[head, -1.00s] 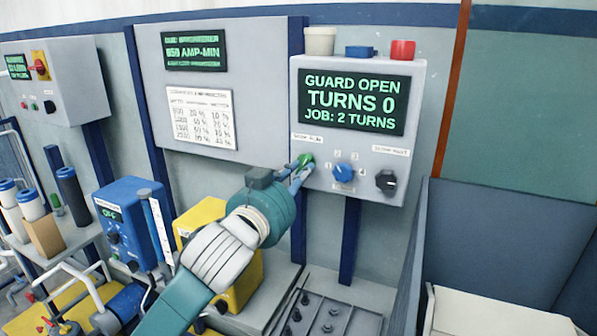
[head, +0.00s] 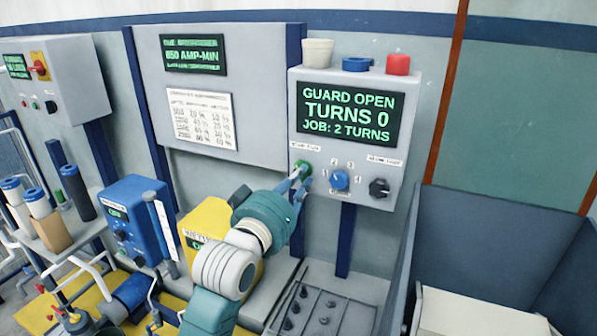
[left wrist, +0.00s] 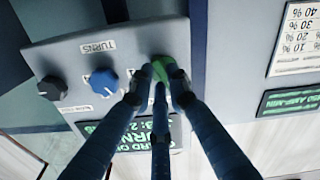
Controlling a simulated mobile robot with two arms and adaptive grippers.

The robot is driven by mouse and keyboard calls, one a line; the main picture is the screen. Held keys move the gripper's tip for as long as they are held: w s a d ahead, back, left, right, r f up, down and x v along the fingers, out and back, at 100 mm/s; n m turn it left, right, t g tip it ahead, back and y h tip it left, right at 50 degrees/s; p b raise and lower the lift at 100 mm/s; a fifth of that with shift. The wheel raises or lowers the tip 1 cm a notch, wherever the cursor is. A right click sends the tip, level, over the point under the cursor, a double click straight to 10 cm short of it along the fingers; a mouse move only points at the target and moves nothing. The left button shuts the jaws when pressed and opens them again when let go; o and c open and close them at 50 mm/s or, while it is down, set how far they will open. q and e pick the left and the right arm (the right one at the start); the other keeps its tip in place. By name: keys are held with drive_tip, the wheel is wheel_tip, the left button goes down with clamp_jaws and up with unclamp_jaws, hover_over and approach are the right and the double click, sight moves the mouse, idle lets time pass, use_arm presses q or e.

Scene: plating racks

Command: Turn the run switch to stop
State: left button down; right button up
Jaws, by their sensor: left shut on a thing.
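The grey control box (head: 285,120) on the wall has a lit screen (head: 348,110) reading GUARD OPEN, TURNS 0, JOB: 2 TURNS. The green run switch (head: 305,167) is at its lower left, under a small label. My left gripper (head: 298,179) is shut on the run switch. In the left wrist view, the fingers (left wrist: 158,90) close around the green switch (left wrist: 165,66) and hide part of it. The switch's exact angle cannot be told. My right gripper is not in view.
A blue numbered knob (head: 339,180) and a black knob (head: 379,188) sit right of the switch. White, blue and red items stand on top of the box. A yellow box (head: 208,217) and a blue unit (head: 128,215) stand below left.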

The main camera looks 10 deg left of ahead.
use_arm(q)
drive_tip(key=shift+r+n+p, duration=0.1)
drive_tip(key=shift+n+p, duration=0.6)
drive_tip(key=shift+n, duration=0.5)
drive_tip(key=c, duration=1.7)
unclamp_jaws()
drive_tip(key=shift+o, duration=0.2)
drive_tip(key=shift+s, duration=0.1)
drive_tip(key=s+a, duration=0.2)
drive_tip(key=s, duration=0.9)
drive_tip(key=shift+s+a, duration=0.15)
drive_tip(key=shift+s, duration=0.15)
